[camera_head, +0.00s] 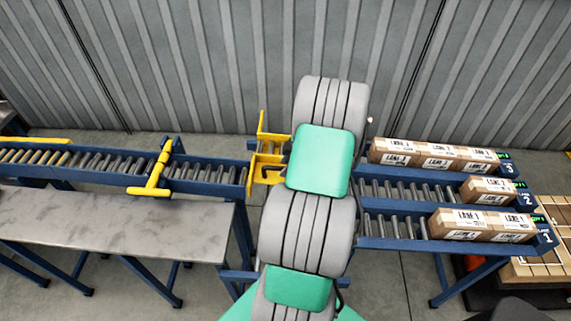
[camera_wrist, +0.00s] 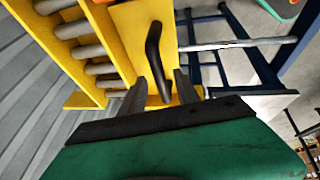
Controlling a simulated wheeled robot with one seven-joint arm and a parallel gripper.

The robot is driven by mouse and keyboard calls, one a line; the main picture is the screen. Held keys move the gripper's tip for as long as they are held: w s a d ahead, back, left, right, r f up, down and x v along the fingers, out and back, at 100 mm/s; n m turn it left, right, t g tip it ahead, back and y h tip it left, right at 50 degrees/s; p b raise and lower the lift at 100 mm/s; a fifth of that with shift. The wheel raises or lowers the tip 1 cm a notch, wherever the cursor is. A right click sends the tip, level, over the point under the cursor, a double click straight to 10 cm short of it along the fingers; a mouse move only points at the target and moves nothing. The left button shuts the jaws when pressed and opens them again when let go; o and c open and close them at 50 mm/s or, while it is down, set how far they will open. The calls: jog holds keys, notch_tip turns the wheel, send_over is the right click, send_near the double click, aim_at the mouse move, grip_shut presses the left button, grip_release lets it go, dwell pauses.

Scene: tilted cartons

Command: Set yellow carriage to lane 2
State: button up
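The yellow carriage (camera_head: 264,165) stands at the end of the infeed roller conveyor, partly hidden behind my arm in the head view. In the wrist view the yellow carriage (camera_wrist: 122,45) shows its plate, grey rollers and a bent black handle (camera_wrist: 154,50). My gripper (camera_wrist: 161,80) is open, with one finger on each side of the handle's lower part; I cannot tell whether either touches it. Lane 3 (camera_head: 440,170), lane 2 (camera_head: 400,190) and lane 1 (camera_head: 395,228) run to the right. My arm hides their near ends, so the carriage's lane alignment is unclear.
Cartons stand at the far ends of lane 3 (camera_head: 432,155), lane 2 (camera_head: 487,190) and lane 1 (camera_head: 482,224). A yellow T-shaped stop (camera_head: 157,175) lies across the infeed conveyor (camera_head: 100,163). A grey metal table (camera_head: 110,220) is in front. A corrugated wall stands behind.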

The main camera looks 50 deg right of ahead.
jog(key=shift+c, duration=0.5)
grip_shut()
dwell(0.9)
